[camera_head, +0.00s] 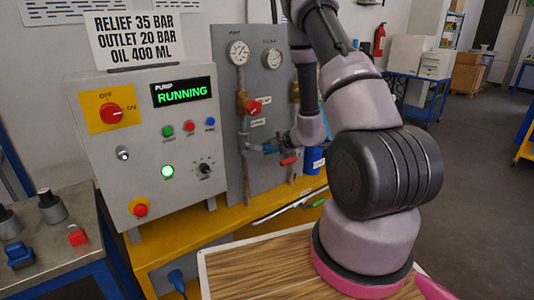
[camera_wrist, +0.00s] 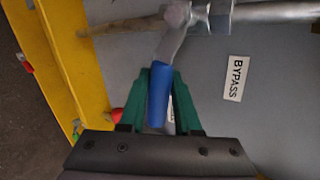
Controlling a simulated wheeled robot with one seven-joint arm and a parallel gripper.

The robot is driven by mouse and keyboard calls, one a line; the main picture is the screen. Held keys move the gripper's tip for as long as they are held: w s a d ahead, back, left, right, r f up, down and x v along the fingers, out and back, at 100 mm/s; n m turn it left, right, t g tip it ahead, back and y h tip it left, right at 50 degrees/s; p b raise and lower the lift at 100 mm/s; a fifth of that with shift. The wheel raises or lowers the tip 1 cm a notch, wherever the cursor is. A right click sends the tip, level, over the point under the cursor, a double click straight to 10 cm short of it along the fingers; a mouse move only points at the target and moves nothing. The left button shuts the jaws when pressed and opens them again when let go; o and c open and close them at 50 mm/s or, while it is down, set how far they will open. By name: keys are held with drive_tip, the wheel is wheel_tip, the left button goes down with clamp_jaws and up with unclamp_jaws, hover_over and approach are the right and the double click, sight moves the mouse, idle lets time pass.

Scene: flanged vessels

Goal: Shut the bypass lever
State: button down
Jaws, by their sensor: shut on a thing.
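The bypass lever (camera_wrist: 158,95) has a blue grip and a grey metal arm that runs up to a valve body (camera_wrist: 178,14) on a pipe in the wrist view. My gripper (camera_wrist: 160,88) has green fingers, one on each side of the blue grip, and is shut on it. A label reading BYPASS (camera_wrist: 237,78) is on the grey panel to the right of the lever. In the head view my gripper (camera_head: 268,148) is small at the panel's lower pipework, and my arm hides part of that area.
The control box (camera_head: 155,140) stands left of the panel (camera_head: 232,160), its display reading PUMP RUNNING. Two gauges (camera_head: 238,52) sit high on the panel. A red-handled valve (camera_head: 289,160) is close below my gripper. A yellow bench (camera_head: 225,235) runs underneath.

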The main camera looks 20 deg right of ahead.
drive_tip(key=shift+d+r+n+h, duration=0.1)
drive_tip(key=shift+r+n+h, duration=0.5)
drive_tip(key=shift+r+h, duration=0.15)
drive_tip(key=shift+t, duration=0.3)
drive_tip(key=c, duration=0.6)
unclamp_jaws()
